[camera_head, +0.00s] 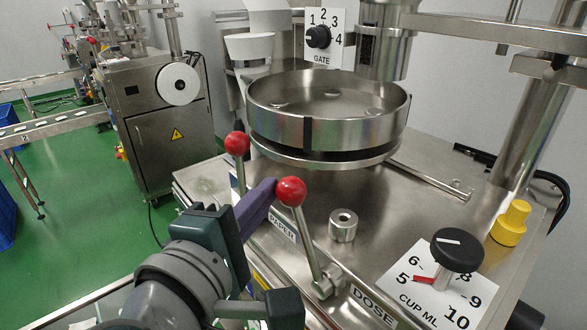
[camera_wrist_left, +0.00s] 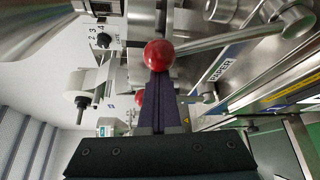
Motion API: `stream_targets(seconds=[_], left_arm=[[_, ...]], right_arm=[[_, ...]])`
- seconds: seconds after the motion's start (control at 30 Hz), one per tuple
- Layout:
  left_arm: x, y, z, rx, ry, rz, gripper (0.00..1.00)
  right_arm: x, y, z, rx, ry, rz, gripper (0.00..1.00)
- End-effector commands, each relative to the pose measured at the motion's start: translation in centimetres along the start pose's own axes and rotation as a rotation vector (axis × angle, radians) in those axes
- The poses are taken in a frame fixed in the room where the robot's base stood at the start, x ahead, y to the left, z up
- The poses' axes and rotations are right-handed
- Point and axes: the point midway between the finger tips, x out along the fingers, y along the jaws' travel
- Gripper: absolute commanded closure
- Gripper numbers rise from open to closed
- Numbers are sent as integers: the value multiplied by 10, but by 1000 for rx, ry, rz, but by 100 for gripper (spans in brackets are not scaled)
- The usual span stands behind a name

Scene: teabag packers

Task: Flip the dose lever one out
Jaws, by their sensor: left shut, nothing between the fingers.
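The dose lever is a metal rod with a red ball (camera_head: 291,191), rising from a pivot beside the DOSE label (camera_head: 372,306) and leaning up to the left. My left gripper (camera_head: 268,189) is shut and empty, its purple fingertips right beside this ball. In the left wrist view the red ball (camera_wrist_left: 159,54) sits just past the fingertips (camera_wrist_left: 159,78), its rod running right to the pivot. I cannot tell whether they touch. A second lever with a red ball (camera_head: 237,143) stands behind, near the PAPER label (camera_head: 283,229). My right gripper is not in view.
A round steel pan (camera_head: 328,135) stands behind the levers, below the GATE dial (camera_head: 317,37). Right of the dose lever are a small steel knob (camera_head: 343,225), the CUP ML dial (camera_head: 457,251) and a yellow knob (camera_head: 511,223). Open floor lies to the left.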

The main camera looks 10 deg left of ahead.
Motion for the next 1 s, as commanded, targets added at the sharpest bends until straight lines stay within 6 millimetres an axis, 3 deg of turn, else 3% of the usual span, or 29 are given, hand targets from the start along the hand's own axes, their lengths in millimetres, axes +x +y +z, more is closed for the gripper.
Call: stream_targets(seconds=[0.5, 1.0], left_arm=[[-26, 5, 44, 325, -1, 188, 100], [-32, 6, 55, 406, 0, 235, 100]], right_arm=[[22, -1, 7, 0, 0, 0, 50], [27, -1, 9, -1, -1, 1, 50]])
